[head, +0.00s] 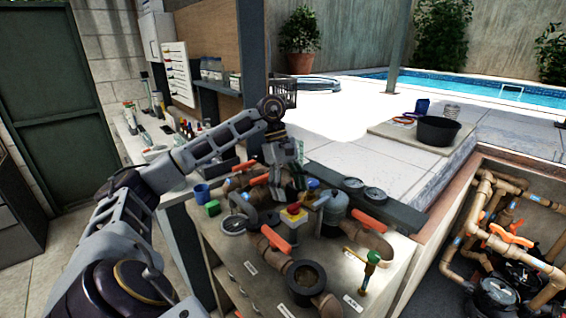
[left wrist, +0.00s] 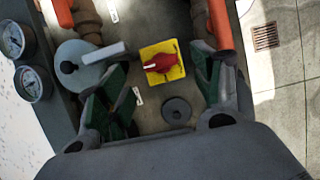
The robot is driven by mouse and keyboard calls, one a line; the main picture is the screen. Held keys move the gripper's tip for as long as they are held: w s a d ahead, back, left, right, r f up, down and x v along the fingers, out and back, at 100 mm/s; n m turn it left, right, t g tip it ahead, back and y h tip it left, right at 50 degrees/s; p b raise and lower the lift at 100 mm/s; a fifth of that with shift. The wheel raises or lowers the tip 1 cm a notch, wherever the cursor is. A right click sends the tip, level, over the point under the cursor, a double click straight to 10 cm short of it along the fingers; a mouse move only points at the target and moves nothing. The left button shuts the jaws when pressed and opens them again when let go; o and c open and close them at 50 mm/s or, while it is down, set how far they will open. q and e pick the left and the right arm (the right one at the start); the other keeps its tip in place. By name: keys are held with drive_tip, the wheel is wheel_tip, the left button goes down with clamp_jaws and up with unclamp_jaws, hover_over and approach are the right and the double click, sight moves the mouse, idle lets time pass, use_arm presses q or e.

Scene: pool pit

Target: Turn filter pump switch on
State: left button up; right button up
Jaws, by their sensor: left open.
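The switch is a red rotary knob on a square yellow plate (left wrist: 165,60), seen between my fingers in the left wrist view. In the head view its yellow and red parts (head: 293,213) show just below my left gripper (head: 288,190). My left gripper is open and points down over the switch. In the left wrist view its green-padded fingers (left wrist: 165,88) stand apart on either side of the plate, with nothing between them. The red knob lies roughly sideways in that view. I cannot tell whether a finger touches it. My right gripper is not in view.
Brown pipes with orange valve handles (head: 274,238) crowd the bench around the switch. Two gauges (left wrist: 30,62) sit at the left in the wrist view.

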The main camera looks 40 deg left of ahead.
use_arm(q)
drive_tip(key=v, duration=0.7)
drive_tip(key=shift+a+r, duration=0.2)
drive_tip(key=shift+r, duration=0.15)
idle(0.4)
drive_tip(key=shift+r, duration=0.2)
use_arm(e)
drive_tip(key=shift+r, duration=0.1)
use_arm(q)
wheel_tip(320, 180, up, 9)
drive_tip(key=p, duration=0.9)
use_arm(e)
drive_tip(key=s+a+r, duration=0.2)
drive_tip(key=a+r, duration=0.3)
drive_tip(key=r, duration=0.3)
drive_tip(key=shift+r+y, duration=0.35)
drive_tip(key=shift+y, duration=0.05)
